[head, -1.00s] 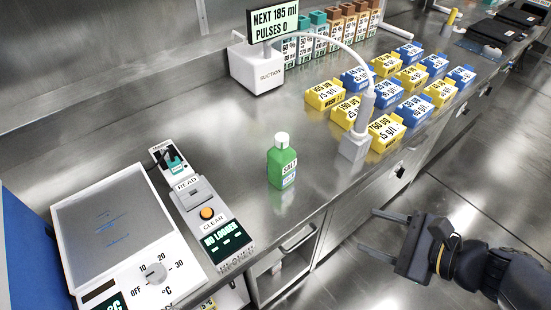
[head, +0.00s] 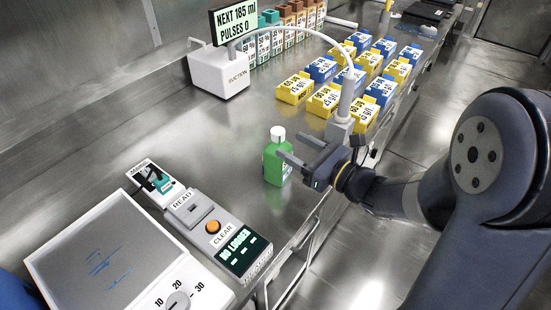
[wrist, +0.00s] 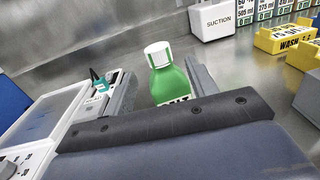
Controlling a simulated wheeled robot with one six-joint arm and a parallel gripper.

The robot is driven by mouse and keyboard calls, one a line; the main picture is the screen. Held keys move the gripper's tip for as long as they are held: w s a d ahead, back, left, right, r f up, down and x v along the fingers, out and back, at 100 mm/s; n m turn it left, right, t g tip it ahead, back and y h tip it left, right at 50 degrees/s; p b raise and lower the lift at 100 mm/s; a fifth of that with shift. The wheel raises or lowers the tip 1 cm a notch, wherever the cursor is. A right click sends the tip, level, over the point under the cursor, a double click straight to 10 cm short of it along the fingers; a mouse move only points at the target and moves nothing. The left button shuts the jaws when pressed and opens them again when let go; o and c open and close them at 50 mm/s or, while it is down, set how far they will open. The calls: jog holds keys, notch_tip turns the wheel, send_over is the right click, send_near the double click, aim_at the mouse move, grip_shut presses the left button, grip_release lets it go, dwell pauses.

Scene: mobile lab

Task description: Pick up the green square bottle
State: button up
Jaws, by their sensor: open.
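The green square bottle (head: 276,164) with a white cap stands upright on the steel bench, near its front edge. In the wrist view the bottle (wrist: 172,82) shows between my two fingers, closer to the right one, its lower part hidden by the gripper body. My gripper (head: 288,144) is open and empty, at the bottle's right side in the head view. One finger overlaps the bottle in the picture; I cannot tell whether it touches.
A grey reader with an orange button (head: 213,227) and a white hotplate (head: 120,250) stand to the left. A suction unit (head: 217,72) stands behind; its nozzle stand (head: 339,130) is close to my gripper. Yellow and blue blocks (head: 325,101) lie beyond. Bench between bottle and suction unit is clear.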

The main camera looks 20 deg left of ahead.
aim_at(283, 137)
jog(key=x, duration=0.2)
jog(key=r+x, duration=0.1)
jog(key=x, duration=0.1)
jog(key=shift+w+a+p, duration=0.15)
jog(key=shift+a+p, duration=0.15)
jog(key=shift+p, duration=0.1)
jog(key=shift+w+a+f, duration=0.1)
jog(key=shift+w+a, duration=0.2)
jog(key=shift+a, duration=0.15)
jog(key=shift+c, duration=0.5)
grip_shut()
